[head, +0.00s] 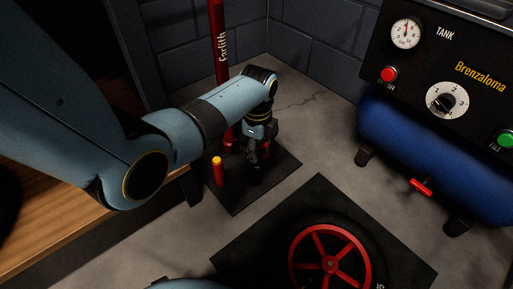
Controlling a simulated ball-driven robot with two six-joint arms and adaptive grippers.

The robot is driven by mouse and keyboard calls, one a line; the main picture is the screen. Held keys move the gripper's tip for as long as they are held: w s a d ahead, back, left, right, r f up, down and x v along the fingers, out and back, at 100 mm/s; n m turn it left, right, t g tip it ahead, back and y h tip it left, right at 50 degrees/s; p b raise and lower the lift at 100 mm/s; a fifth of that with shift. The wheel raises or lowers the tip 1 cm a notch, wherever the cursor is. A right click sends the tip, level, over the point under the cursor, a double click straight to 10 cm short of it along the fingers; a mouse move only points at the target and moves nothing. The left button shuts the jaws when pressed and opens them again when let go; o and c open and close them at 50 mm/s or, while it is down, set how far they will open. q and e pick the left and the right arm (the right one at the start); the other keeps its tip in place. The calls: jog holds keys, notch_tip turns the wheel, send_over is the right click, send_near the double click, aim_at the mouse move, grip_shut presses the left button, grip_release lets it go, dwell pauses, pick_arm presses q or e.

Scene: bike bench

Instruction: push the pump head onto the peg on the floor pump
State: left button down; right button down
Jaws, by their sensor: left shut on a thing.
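The floor pump has a tall red barrel (221,50) marked "Farlith" and a dark base plate (232,199) on the floor. A short red peg with a yellow top (217,172) stands upright at the left part of the base. My left gripper (256,160) points down over the base, to the right of the peg and apart from it. It is shut on a small dark thing, seemingly the pump head; the dark fingers and shadow hide its shape. My right gripper is not in view.
A blue tank (420,150) with a dark control panel (470,60) stands at the right. A red handwheel (330,264) is on a dark mat (262,230) in front. A wooden bench (50,222) is at the left. A grey block wall (310,35) closes off the back.

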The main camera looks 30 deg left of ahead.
pick_arm(q)
jog(key=shift+f+b, duration=0.3)
jog(key=shift+f, duration=0.35)
jog(key=c, duration=0.9)
grip_release()
